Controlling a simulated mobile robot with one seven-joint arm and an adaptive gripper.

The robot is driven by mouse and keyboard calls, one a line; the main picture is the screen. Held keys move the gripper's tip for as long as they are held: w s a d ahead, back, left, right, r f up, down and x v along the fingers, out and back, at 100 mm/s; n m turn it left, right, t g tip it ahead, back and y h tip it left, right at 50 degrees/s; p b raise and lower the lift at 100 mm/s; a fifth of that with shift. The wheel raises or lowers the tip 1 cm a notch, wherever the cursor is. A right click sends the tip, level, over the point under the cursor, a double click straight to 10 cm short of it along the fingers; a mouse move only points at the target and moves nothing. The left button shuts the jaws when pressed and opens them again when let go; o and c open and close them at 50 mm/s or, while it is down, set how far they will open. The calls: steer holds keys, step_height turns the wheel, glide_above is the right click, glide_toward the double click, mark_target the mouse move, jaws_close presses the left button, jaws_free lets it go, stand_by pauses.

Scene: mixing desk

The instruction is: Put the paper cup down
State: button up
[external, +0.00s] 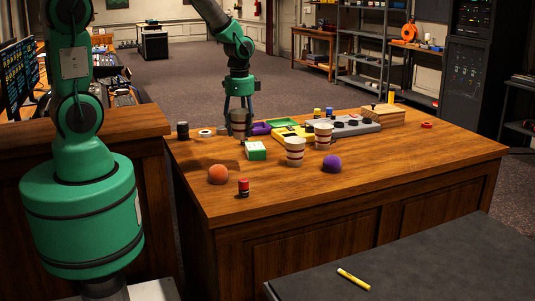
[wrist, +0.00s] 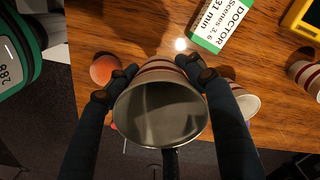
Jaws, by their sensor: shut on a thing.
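My gripper (external: 240,108) is shut on a pale striped paper cup (external: 240,124) over the far left part of the wooden desk (external: 400,152). In the wrist view, the fingers (wrist: 161,90) press the held cup (wrist: 160,67) from both sides. Its open mouth faces the camera and its inside looks dark grey. A dark handle-like shape shows at its lower rim; I cannot tell what it belongs to. The cup's base is near the desk top, but I cannot tell whether it touches. Two other striped cups stand on the desk, one nearer (external: 295,152) and one farther back (external: 323,135).
A dark jar (external: 183,131) is left. The desk's right front is clear.

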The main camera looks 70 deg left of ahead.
steer(key=w+d+m, duration=0.3)
steer(key=w+d, duration=0.5)
steer(key=d, duration=0.3)
steer(key=w+d+f+m, duration=0.1)
steer(key=w+d+m, duration=0.15)
steer(key=d, duration=0.85)
steer(key=w+d+m, duration=0.2)
steer(key=d+m, duration=0.1)
steer(key=d, duration=0.9)
steer(key=w+d+f+m, duration=0.1)
steer(key=w+d+m, duration=0.2)
steer(key=d, duration=0.8)
step_height(320, 180, down, 26)
steer(key=shift+f+p, duration=0.25)
steer(key=shift+p, duration=0.05)
steer(key=b, duration=0.3)
glide_above(389, 275)
steer(key=s, duration=0.1)
steer(key=shift+s+a+f, duration=0.1)
steer(key=shift+a+f, duration=0.05)
steer(key=shift+f, duration=0.25)
steer(key=shift+s+a+f, duration=0.1)
steer(key=shift+f, duration=0.3)
steer(key=shift+w+d, duration=0.3)
steer(key=shift+w, duration=0.35)
